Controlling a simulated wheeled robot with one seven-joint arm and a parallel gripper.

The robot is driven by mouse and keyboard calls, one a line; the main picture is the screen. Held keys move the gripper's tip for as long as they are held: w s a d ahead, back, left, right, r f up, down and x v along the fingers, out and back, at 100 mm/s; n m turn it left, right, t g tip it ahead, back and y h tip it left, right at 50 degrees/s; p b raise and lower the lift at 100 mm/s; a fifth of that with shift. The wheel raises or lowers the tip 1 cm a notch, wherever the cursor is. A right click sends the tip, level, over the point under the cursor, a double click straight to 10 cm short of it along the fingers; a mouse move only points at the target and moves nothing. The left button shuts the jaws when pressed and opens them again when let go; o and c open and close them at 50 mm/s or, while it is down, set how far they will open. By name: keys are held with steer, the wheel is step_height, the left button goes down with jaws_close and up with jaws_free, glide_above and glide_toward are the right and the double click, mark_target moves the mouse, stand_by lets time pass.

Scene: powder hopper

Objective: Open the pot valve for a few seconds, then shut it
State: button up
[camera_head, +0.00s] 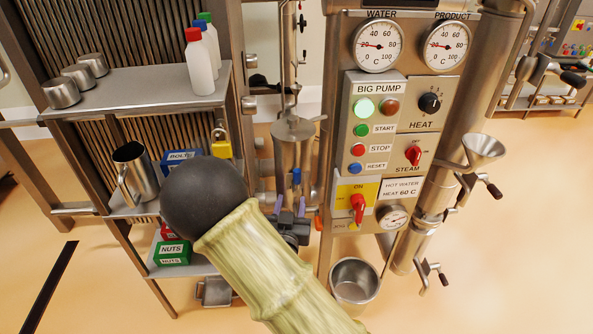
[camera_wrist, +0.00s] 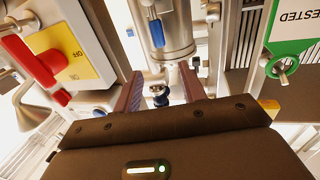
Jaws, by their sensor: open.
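The steel pot (camera_head: 293,135) hangs between the rack and the control panel. A small blue valve handle (camera_head: 296,175) shows upright at its lower end. In the wrist view the pot (camera_wrist: 172,35) is at top centre, with the blue handle (camera_wrist: 152,28) along its front. A small round metal fitting (camera_wrist: 158,91) shows below it, between my fingers. My gripper (camera_head: 290,206) is just below the blue handle, fingers apart. In the wrist view my gripper (camera_wrist: 160,80) is open and empty; I cannot tell whether it touches the fitting. My arm hides part of the area below.
The control panel (camera_head: 376,128) stands close on the right, with a red switch (camera_wrist: 27,60) near my fingers in the wrist view. The shelf rack (camera_head: 140,85) is on the left.

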mark_target(296, 173)
steer(key=p+x, duration=0.1)
steer(key=x, duration=1.2)
steer(key=shift+w+d, duration=0.1)
steer(key=shift+w, duration=0.05)
jaws_close()
